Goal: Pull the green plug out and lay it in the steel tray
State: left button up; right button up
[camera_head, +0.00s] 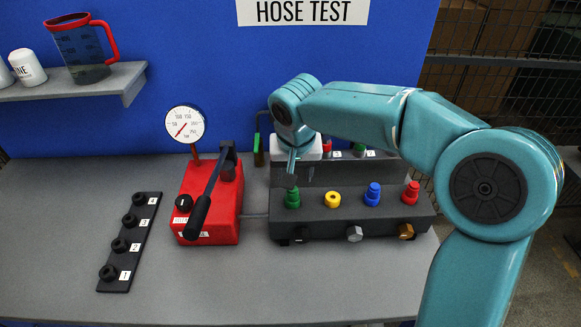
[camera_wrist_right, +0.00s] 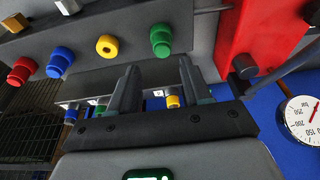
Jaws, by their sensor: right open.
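The green plug (camera_head: 292,198) stands upright in the left-most place on top of the dark manifold block (camera_head: 350,222). It also shows in the right wrist view (camera_wrist_right: 161,40), beyond the gap between my right fingers. My right gripper (camera_head: 291,173) is just above and behind the green plug in the head view, partly hidden by its own wrist. In the wrist view its two fingers (camera_wrist_right: 158,66) are apart with nothing between them. My left gripper is not in view. I see no steel tray in either view.
A yellow ring (camera_head: 332,200), a blue plug (camera_head: 372,194) and a red plug (camera_head: 411,193) stand right of the green one. A red pump (camera_head: 211,205) with a lever and gauge stands left. A black numbered strip (camera_head: 130,243) lies farther left. The front bench is clear.

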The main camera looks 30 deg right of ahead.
aim_at(294, 191)
jog(key=b+x, duration=0.5)
jog(key=x, duration=0.2)
jog(key=shift+f, duration=0.45)
jog(key=shift+w+a+f, duration=0.1)
jog(key=shift+a+f, duration=0.05)
jog(key=shift+f, duration=0.15)
jog(key=shift+r, duration=0.1)
jog(key=c, duration=0.5)
grip_shut()
